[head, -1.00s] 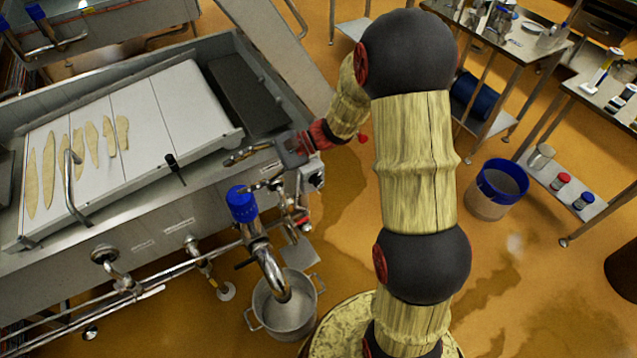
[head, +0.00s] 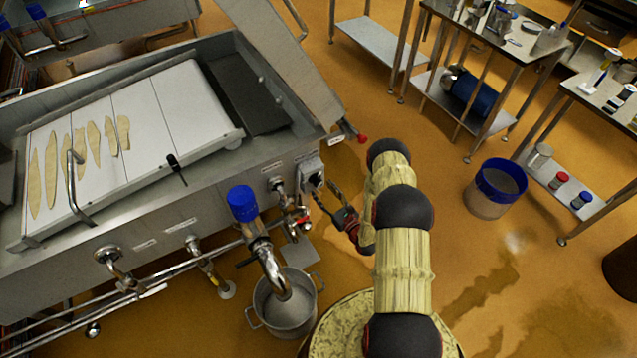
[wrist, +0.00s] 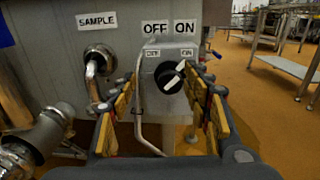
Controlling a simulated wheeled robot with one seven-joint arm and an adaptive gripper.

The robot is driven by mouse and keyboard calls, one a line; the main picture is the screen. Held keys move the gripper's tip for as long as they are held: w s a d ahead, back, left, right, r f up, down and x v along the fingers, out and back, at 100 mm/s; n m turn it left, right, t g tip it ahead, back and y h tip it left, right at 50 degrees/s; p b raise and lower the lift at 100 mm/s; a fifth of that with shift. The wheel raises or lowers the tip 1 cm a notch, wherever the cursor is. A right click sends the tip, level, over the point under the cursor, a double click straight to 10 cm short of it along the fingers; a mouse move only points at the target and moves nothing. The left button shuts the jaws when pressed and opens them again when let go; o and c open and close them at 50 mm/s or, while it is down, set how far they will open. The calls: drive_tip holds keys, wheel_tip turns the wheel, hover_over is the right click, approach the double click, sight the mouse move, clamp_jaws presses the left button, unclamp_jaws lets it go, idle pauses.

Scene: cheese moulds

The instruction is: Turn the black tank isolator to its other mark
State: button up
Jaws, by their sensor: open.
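The black tank isolator (wrist: 168,77) is a round black knob with a white pointer on a grey box, in the middle of the wrist view. Its pointer tilts up and right, toward the ON label (wrist: 185,27); the OFF label (wrist: 155,28) is to the left. In the head view the isolator (head: 314,179) is at the tank's right end. My gripper (wrist: 163,82) is open and empty, facing the knob with one finger on each side in the picture. In the head view my gripper (head: 324,193) is just in front of the isolator; I cannot tell any contact.
A pipe outlet under the SAMPLE label (wrist: 97,20) stands left of the isolator, and a thin bent pipe (wrist: 139,115) runs below. A blue-topped valve (head: 242,203) and a steel pot (head: 285,305) are left of my arm.

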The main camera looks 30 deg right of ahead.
sight(319, 184)
drive_tip(key=shift+m+h, duration=0.4)
drive_tip(key=shift+h, duration=0.3)
drive_tip(key=w, duration=0.2)
drive_tip(key=w+f+b, duration=0.1)
drive_tip(key=w, duration=0.1)
drive_tip(key=w+d+f, duration=0.1)
drive_tip(key=w, duration=0.1)
drive_tip(key=shift+w+f+b, duration=0.1)
drive_tip(key=shift+w+b, duration=0.1)
drive_tip(key=shift+b, duration=0.15)
drive_tip(key=shift+c, duration=0.6)
drive_tip(key=shift+w+r, duration=0.1)
drive_tip(key=shift+r, duration=0.1)
drive_tip(key=c, duration=1)
